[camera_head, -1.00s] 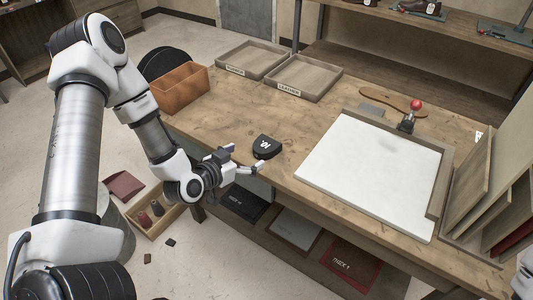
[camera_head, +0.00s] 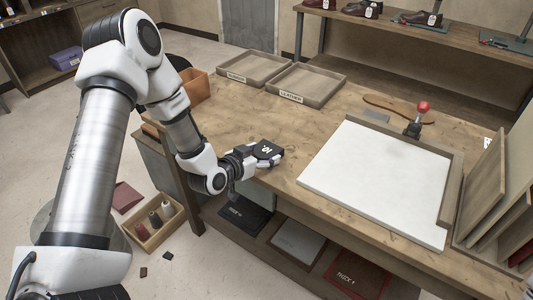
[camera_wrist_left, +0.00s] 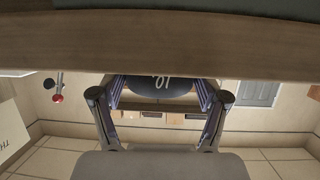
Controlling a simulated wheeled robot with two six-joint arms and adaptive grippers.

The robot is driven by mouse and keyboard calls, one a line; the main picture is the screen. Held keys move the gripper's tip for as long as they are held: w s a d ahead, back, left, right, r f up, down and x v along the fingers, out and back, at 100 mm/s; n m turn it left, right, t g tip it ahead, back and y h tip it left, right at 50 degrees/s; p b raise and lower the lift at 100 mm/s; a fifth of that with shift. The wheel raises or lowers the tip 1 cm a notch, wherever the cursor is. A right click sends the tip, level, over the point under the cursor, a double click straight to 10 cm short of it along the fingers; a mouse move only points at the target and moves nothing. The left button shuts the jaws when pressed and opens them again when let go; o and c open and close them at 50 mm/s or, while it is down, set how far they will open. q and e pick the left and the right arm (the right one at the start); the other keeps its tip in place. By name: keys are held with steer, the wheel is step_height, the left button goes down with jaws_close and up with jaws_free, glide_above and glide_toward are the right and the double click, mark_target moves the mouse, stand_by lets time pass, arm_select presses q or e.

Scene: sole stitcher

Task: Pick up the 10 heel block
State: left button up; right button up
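The 10 heel block (camera_head: 267,149) is a small black rounded piece with a white mark. It lies on the workbench (camera_head: 225,118) near its front edge, left of the white board. My left gripper (camera_head: 262,158) is at the block, low over the front edge, coming from the left. In the left wrist view the block (camera_wrist_left: 157,86) sits between the two fingers of the left gripper (camera_wrist_left: 160,92), its number upside down. The fingers stand one on each side, seemingly with narrow gaps; contact is not clear. My right gripper is not in view.
A white board (camera_head: 375,175) covers the bench's right half, with a red-knobbed tool (camera_head: 417,120) behind it. Two wooden trays (camera_head: 305,88) and an orange box (camera_head: 196,88) stand behind. A shelf with mats (camera_head: 298,240) lies below the bench top.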

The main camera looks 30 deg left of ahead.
mark_target(262, 152)
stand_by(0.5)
arm_select(q)
step_height(262, 152, up, 7)
steer(key=p, duration=0.6)
steer(key=shift+r, duration=0.1)
steer(key=shift+f, duration=0.2)
